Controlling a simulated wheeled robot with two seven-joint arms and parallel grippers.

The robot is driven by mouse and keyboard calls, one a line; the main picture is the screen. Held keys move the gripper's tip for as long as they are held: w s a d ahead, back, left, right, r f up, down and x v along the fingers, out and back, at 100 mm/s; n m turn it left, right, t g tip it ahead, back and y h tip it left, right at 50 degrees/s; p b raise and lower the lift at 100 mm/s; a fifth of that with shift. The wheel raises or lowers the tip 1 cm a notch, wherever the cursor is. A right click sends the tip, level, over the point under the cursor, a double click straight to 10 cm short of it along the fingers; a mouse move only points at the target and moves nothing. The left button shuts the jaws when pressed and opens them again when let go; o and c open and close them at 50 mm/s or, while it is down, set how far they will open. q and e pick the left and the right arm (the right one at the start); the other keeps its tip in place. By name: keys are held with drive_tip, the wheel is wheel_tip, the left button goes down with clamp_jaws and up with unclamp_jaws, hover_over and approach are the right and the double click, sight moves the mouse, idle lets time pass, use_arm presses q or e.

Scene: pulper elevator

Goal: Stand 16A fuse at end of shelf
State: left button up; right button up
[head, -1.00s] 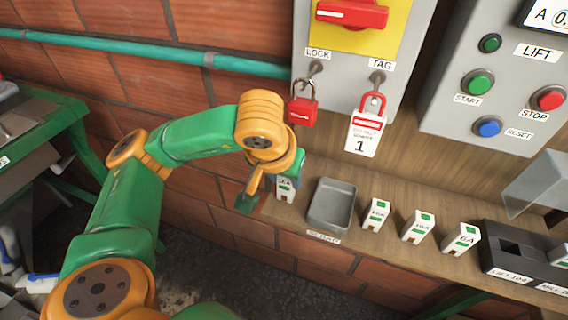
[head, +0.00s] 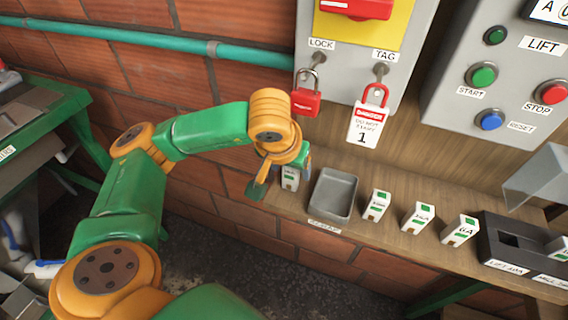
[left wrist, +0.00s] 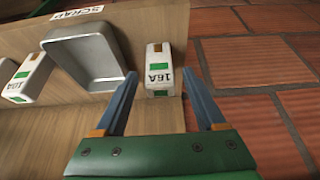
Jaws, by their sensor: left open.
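The 16A fuse (head: 290,178) is a small white block with green patches. It stands at the left end of the wooden shelf (head: 395,238), beside the grey scrap tray (head: 334,214). In the left wrist view the fuse (left wrist: 158,72) shows its 16A label between the two blue fingers of my left gripper (left wrist: 161,75). The fingers are open, with a gap on each side of the fuse. In the head view my wrist hides most of this gripper. My right gripper is not in view.
Several other white fuses (head: 418,217) stand right of the tray, then a black fuse holder (head: 509,244). A red padlock (head: 306,102) and danger tag (head: 366,130) hang above the shelf. The brick wall is close behind; the shelf ends just left of the fuse.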

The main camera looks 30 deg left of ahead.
use_arm(q)
drive_tip(key=shift+r+p, duration=0.25)
drive_tip(key=shift+p, duration=0.05)
drive_tip(key=shift+r, duration=0.3)
drive_tip(key=p+v, duration=0.1)
drive_tip(key=v, duration=1)
drive_tip(key=shift+s, duration=0.25)
